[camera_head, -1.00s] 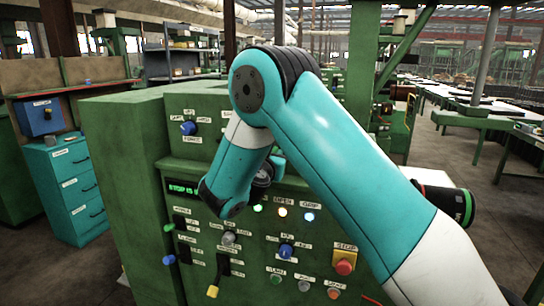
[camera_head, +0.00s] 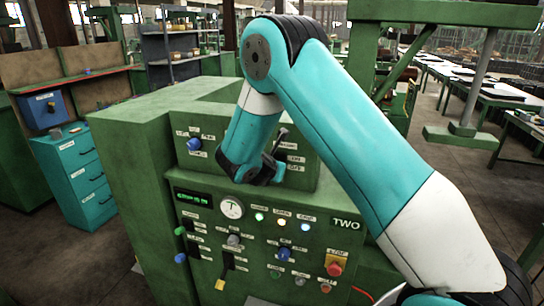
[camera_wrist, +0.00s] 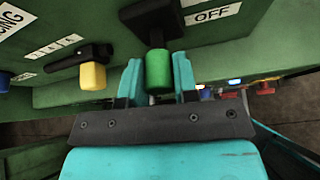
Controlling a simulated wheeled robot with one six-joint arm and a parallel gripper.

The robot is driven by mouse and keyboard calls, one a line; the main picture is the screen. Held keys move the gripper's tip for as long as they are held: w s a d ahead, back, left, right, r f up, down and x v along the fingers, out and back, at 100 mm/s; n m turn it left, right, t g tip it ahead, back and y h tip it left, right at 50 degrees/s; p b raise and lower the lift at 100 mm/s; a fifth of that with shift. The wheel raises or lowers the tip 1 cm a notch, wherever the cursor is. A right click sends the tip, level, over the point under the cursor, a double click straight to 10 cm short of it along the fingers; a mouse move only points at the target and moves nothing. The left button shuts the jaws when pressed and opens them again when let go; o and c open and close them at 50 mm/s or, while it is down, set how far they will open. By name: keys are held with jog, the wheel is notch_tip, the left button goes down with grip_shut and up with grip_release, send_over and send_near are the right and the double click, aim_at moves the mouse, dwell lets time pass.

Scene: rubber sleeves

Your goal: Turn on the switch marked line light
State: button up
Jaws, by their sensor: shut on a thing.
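In the wrist view, my gripper (camera_wrist: 158,78) has its two teal fingers either side of a green cylindrical handle (camera_wrist: 158,70), shut on it. The handle hangs from a dark lever switch on the green panel, beside a label reading OFF (camera_wrist: 213,13). Its name label is not readable, so I cannot tell whether it is marked line light. In the head view, my gripper (camera_head: 268,172) is at the right part of the upper green panel (camera_head: 225,140), next to small labels. The arm hides the handle there.
In the wrist view, a yellow-tipped lever (camera_wrist: 93,75) and a blue tip (camera_wrist: 4,82) are to the left of the green handle. The head view shows a lower panel with a gauge (camera_head: 232,207), lit lamps, a blue knob (camera_head: 284,254) and a red button (camera_head: 334,269).

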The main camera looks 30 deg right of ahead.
jog(key=shift+d+r+g+y, duration=0.1)
jog(key=shift+r+g+y, duration=0.4)
jog(key=shift+y, duration=0.1)
jog(key=o, duration=0.9)
jog(key=b+v, duration=0.5)
jog(key=v, duration=1.2)
jog(key=shift+r+b, duration=0.3)
jog(key=shift+r, duration=0.05)
